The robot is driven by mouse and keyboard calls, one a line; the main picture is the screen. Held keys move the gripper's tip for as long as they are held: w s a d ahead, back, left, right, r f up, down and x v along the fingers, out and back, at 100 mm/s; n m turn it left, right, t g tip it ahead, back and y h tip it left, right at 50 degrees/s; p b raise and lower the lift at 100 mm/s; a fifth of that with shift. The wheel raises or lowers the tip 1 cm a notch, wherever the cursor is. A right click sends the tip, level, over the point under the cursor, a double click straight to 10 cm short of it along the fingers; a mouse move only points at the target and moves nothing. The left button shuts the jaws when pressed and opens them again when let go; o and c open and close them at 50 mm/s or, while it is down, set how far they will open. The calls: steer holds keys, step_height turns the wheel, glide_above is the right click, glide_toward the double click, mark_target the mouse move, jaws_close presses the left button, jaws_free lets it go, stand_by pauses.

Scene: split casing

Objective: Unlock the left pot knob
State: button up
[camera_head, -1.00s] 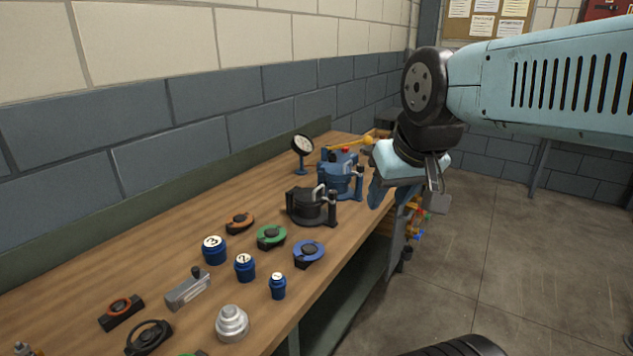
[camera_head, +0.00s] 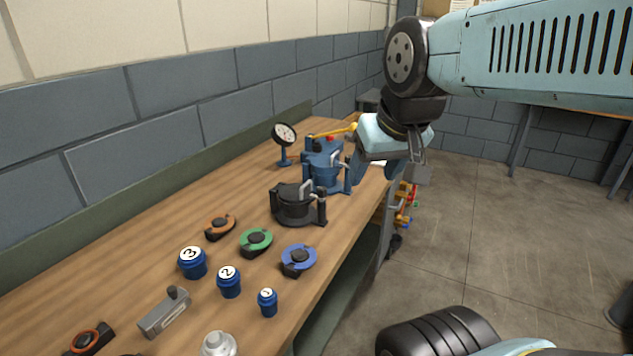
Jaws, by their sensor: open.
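A black pot (camera_head: 297,206) with a light bail handle stands on the bench, left of and nearer than a blue pot (camera_head: 325,172). The blue pot has clamp posts at its sides and a pale handle. Small knob details on both pots are too small to tell apart. My gripper (camera_head: 390,172) hangs to the right of the blue pot, near the bench's front edge. Its jaws are apart with nothing seen between them. It looks clear of both pots, though the distance is hard to judge.
A round gauge (camera_head: 284,136) and a yellow lever (camera_head: 335,131) are behind the pots. Orange, green (camera_head: 256,242) and blue ring knobs, numbered blue caps (camera_head: 192,262) and a grey block (camera_head: 165,313) lie nearer on the bench. The floor to the right is open.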

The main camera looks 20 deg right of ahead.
steer(key=w+d+m+g+y, duration=0.1)
steer(key=w+m+g+y, duration=0.15)
steer(key=w+m, duration=0.85)
steer(key=m+g+y, duration=0.2)
steer(key=m+g, duration=0.1)
steer(key=m, duration=0.4)
glide_toward(322, 188)
steer(key=x, duration=0.9)
